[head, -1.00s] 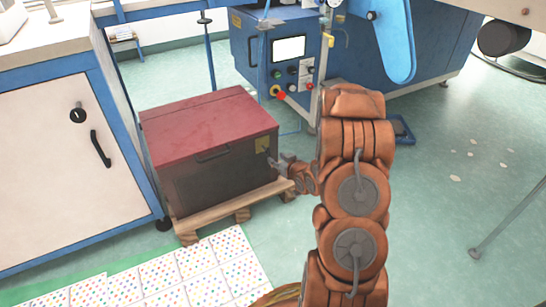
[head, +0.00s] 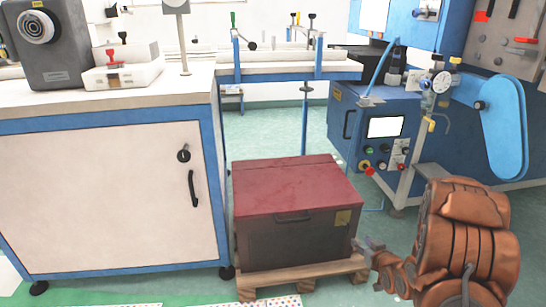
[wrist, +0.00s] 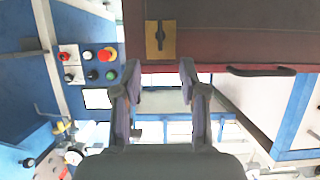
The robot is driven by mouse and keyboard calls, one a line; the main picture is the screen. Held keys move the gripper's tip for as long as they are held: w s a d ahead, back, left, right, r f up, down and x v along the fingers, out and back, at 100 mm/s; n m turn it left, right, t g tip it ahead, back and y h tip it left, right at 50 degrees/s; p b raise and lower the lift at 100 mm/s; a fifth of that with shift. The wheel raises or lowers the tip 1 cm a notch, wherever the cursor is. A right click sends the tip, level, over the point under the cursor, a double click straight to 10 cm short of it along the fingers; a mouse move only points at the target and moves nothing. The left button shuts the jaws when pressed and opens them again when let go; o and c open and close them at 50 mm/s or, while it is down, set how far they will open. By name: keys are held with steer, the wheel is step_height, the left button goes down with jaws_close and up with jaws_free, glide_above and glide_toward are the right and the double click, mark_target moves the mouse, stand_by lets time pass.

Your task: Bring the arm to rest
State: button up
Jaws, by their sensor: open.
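My arm, copper-coloured, shows at the lower right of the head view. My gripper (head: 370,246) is at its end, beside the right front side of a dark box with a red lid (head: 298,187). In the wrist view my gripper (wrist: 160,75) has its two dark fingers apart, with nothing between them. The box (wrist: 220,28) fills the upper right of that view, its yellow latch plate (wrist: 160,39) just beyond the fingers. I cannot tell whether the fingers touch the box.
The box stands on a wooden pallet (head: 262,283). A white cabinet with blue edges (head: 100,200) stands left. A blue machine with a control panel (head: 385,135) stands behind to the right. Green floor (head: 265,130) is clear behind the box.

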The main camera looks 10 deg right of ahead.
steer(key=s+a+r+g+h+p, duration=0.1)
steer(key=s+a+r+g+p, duration=0.2)
steer(key=r+p, duration=0.55)
steer(key=s+a+r+g+p, duration=0.25)
steer(key=r+p, duration=0.35)
steer(key=r, duration=0.6)
steer(key=s+a+r+g+h+p, duration=0.1)
steer(key=s+a+r+g+p, duration=0.25)
steer(key=r+p, duration=0.5)
steer(key=s+a+r+g+y+p, duration=0.1)
steer(key=s+a+r+g+p, duration=0.1)
steer(key=s+a+r+p, duration=0.3)
steer(key=s+a+r+g+y+p, duration=0.1)
steer(key=s+a+r+p, duration=0.5)
steer(key=s+r, duration=0.7)
steer(key=s+a+r+g+y+p, duration=0.1)
steer(key=s+a+r+g+p, duration=0.2)
steer(key=s+a+r+p, duration=0.3)
steer(key=s+a+r, duration=0.1)
steer(key=s+r, duration=0.2)
steer(key=r, duration=0.2)
steer(key=shift+s+r+n, duration=0.2)
steer(key=shift+r+n, duration=0.2)
steer(key=shift+a, duration=0.1)
